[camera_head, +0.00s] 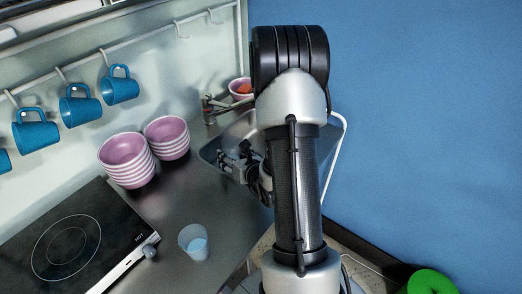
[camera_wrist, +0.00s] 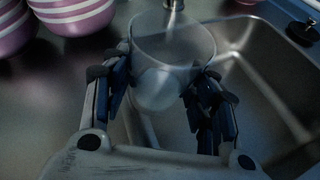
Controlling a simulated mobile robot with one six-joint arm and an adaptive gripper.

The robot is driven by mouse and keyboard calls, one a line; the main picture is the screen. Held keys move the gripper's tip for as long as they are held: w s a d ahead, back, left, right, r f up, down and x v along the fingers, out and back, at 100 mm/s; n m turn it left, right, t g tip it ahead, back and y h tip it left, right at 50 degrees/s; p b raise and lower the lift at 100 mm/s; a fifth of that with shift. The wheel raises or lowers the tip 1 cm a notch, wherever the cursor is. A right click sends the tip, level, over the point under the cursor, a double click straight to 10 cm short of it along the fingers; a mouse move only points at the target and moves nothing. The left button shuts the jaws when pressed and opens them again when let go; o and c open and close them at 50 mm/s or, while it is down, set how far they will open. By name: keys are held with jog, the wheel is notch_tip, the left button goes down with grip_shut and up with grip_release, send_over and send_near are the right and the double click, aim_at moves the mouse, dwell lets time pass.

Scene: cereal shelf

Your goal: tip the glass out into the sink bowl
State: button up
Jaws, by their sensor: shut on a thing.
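My gripper (camera_wrist: 165,84) is shut on a translucent glass (camera_wrist: 172,42), with one finger on each side of it. In the wrist view its wide round rim is at the top, and a pale round patch shows lower down. I cannot tell whether it holds liquid or how far it is tilted. In the head view my gripper (camera_head: 240,166) is over the metal sink bowl (camera_head: 210,153), and my arm hides much of the bowl. The bowl (camera_wrist: 262,85) also shows behind and right of the glass in the wrist view.
Another glass (camera_head: 194,242) with light blue contents stands on the counter. Pink striped bowl stacks (camera_head: 127,160) (camera_head: 167,138) stand left of the sink. A tap (camera_head: 212,106) and a pink bowl (camera_head: 240,88) are behind it. Blue mugs (camera_head: 79,106) hang from a rail. A hob (camera_head: 70,245) is front left.

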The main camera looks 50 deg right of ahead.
jog(key=shift+s+d+f+m+t+y+p, duration=0.15)
jog(key=shift+d+f+m+y+p, duration=0.15)
jog(key=shift+d+m+y+p, duration=0.25)
jog(key=shift+s+d+f+m+t+y+p, duration=0.15)
jog(key=shift+d+f+m+y+p, duration=0.2)
jog(key=shift+d+m+p, duration=0.3)
jog(key=f+m, duration=0.1)
jog(key=d+f+m+y, duration=0.1)
jog(key=shift+s+f+t, duration=0.15)
jog(key=shift+f+t, duration=0.15)
jog(key=shift+f, duration=0.1)
jog(key=shift+d+r+m+t+y+p, duration=0.1)
jog(key=shift+r+m+t+y+p, duration=0.2)
jog(key=shift+r+m+y+p, duration=0.45)
dwell(0.4)
jog(key=shift+d+r+m+t+y+p, duration=0.15)
jog(key=shift+r+m+t+y+p, duration=0.4)
jog(key=shift+m, duration=0.6)
dwell(0.7)
jog(key=shift+s+d+r+m+p, duration=0.2)
jog(key=shift+d+r+m+p, duration=0.1)
jog(key=shift+d+r+m, duration=0.35)
dwell(0.7)
jog(key=shift+s+d+r+m+t+y, duration=0.1)
jog(key=shift+d+r+m+t+y, duration=0.3)
jog(key=shift+m, duration=0.45)
dwell(0.8)
